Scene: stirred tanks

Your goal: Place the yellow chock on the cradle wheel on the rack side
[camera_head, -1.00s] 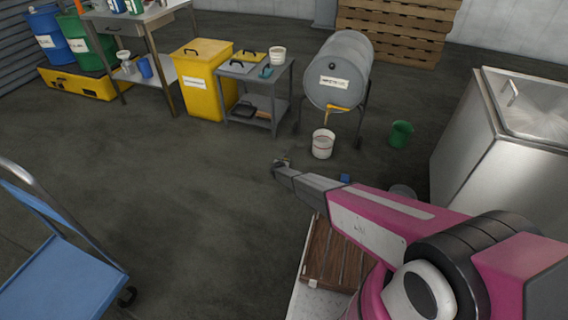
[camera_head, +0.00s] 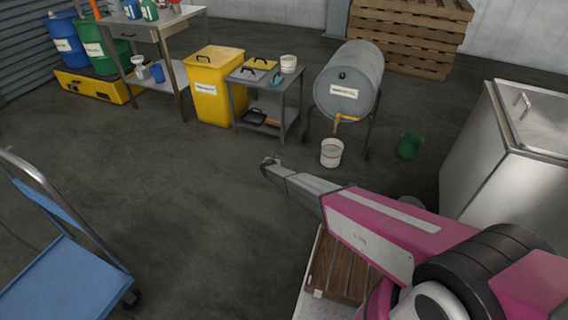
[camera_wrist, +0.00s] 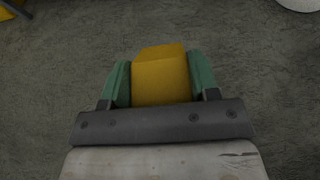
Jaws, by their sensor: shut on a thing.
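The yellow chock (camera_wrist: 162,76) is a yellow block with a sloped top, held between the green fingers of my gripper (camera_wrist: 160,84) in the wrist view. In the head view my gripper (camera_head: 270,165) is at the end of the outstretched arm, over open floor; the chock cannot be made out there. The grey drum (camera_head: 349,82) lies on a dark-legged cradle (camera_head: 371,128) beyond and to the right of my gripper. A small dark wheel (camera_head: 367,154) shows at the cradle's right foot. The wheel on its left side is too small to make out clearly.
A white bucket (camera_head: 331,153) stands below the drum's tap, and a green bucket (camera_head: 409,145) stands to the right. A grey rack table (camera_head: 290,98) and a yellow bin (camera_head: 215,87) stand left of the cradle.

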